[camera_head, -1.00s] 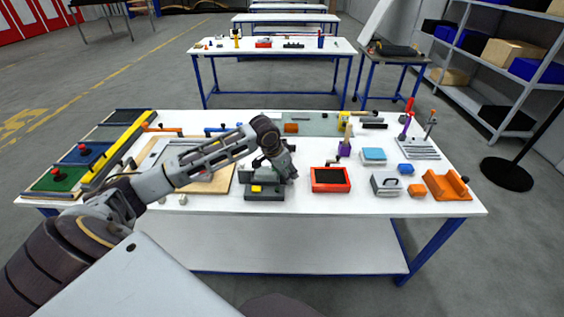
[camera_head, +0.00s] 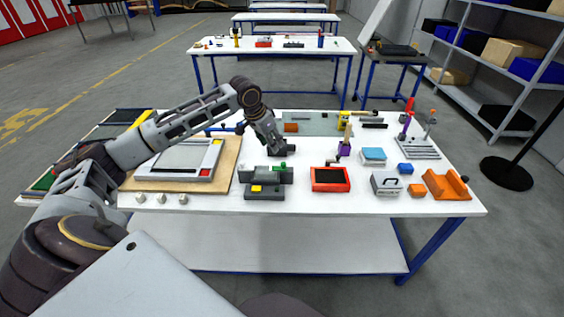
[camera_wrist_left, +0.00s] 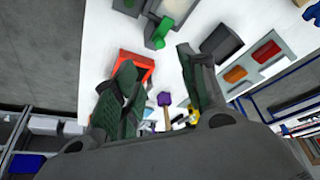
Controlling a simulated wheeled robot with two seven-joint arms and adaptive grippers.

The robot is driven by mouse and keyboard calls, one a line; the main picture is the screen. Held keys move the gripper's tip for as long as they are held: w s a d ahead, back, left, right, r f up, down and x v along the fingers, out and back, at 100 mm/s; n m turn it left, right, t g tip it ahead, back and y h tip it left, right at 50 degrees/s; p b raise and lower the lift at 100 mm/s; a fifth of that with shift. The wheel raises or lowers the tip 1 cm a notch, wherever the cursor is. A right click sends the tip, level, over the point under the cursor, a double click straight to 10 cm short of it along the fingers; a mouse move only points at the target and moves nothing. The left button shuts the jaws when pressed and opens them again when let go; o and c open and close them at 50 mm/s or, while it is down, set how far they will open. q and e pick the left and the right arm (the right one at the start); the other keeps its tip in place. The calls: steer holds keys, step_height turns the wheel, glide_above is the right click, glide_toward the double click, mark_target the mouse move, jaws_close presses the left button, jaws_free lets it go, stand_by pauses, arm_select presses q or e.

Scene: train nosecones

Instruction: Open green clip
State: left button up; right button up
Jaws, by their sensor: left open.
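The green clip (camera_head: 283,165) is a small green piece at the right end of a grey block fixture (camera_head: 262,175), near the table's front edge. In the left wrist view the green clip (camera_wrist_left: 160,34) shows as a bright green lever beside the grey fixture, beyond the fingertips. It appears upright, but its exact position is hard to tell. My left gripper (camera_head: 272,143) hangs above the table behind the fixture, apart from the clip. In the left wrist view its fingers (camera_wrist_left: 155,72) are spread with nothing between them. My right gripper is not in view.
A dark block (camera_head: 284,151) lies just below my left gripper. A red-orange tray (camera_head: 330,180) stands right of the fixture, with a purple-based tool (camera_head: 344,149) behind it. A framed panel (camera_head: 185,160) on a wooden board lies to the left.

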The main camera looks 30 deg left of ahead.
mark_target(283, 164)
arm_select(q)
steer(key=shift+f, duration=0.15)
steer(key=p+x, duration=0.1)
steer(key=x, duration=1)
steer(key=shift+w+d+f, duration=0.1)
steer(key=shift+w+f, duration=0.1)
steer(key=shift+w, duration=0.1)
steer(key=shift+x, duration=0.9)
steer(key=c, duration=0.9)
jaws_close()
